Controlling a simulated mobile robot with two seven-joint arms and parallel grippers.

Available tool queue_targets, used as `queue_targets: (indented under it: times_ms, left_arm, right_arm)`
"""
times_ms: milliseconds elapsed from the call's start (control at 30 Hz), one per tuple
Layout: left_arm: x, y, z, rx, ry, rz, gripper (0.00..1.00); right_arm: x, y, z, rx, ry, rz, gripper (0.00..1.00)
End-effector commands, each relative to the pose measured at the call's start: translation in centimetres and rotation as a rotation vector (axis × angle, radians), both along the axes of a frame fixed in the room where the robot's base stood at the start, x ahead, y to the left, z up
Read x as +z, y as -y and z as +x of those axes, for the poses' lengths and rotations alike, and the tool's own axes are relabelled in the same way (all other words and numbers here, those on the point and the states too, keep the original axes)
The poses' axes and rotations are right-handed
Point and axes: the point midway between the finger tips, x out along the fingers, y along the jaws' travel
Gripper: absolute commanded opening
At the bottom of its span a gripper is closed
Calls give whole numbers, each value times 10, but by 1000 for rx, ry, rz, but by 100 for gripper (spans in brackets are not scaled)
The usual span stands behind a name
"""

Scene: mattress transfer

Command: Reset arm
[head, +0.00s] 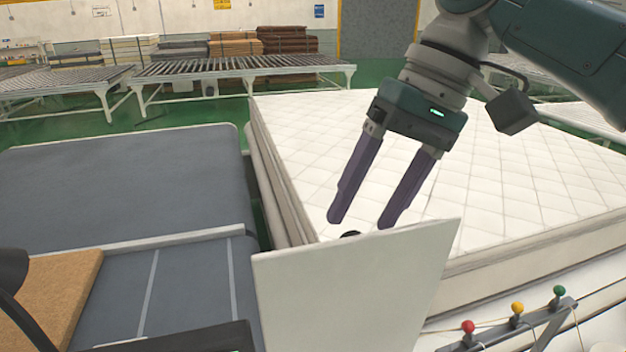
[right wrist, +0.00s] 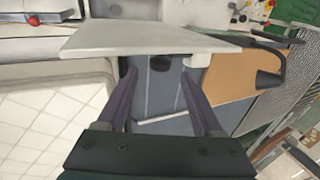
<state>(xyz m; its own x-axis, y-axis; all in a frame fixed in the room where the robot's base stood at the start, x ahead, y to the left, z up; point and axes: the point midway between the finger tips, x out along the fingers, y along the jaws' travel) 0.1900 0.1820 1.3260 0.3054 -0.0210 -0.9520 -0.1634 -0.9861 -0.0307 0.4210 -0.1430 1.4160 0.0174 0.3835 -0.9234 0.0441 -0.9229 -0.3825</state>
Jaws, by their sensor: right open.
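My right gripper (head: 358,222) hangs in from the top right in the head view. Its two purple fingers are spread apart with nothing between them. It is above the near left corner of a white quilted mattress (head: 520,165), just behind a white upright panel (head: 350,290). In the right wrist view the fingers of my right gripper (right wrist: 157,85) point towards the same white panel (right wrist: 150,40), with a dark round knob (right wrist: 160,63) below its edge. I cannot tell whether the fingers touch the panel. My left gripper is not in view.
A grey-blue padded surface (head: 110,180) lies to the left of the mattress, with a brown board (head: 60,290) at its near left. Roller conveyors (head: 230,68) and stacked mattresses stand at the back. Red, yellow and green knobs (head: 517,308) stand at the near right.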

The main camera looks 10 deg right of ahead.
Motion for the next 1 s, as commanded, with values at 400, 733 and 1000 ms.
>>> queue_targets:
  times_ms: [400,733,1000]
  left_arm:
    - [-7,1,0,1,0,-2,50]
    - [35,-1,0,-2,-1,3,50]
    - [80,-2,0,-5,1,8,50]
  right_arm:
    - [17,7,-1,0,-1,1,68]
    - [60,7,0,0,0,1,68]
    - [104,7,-1,0,-1,1,68]
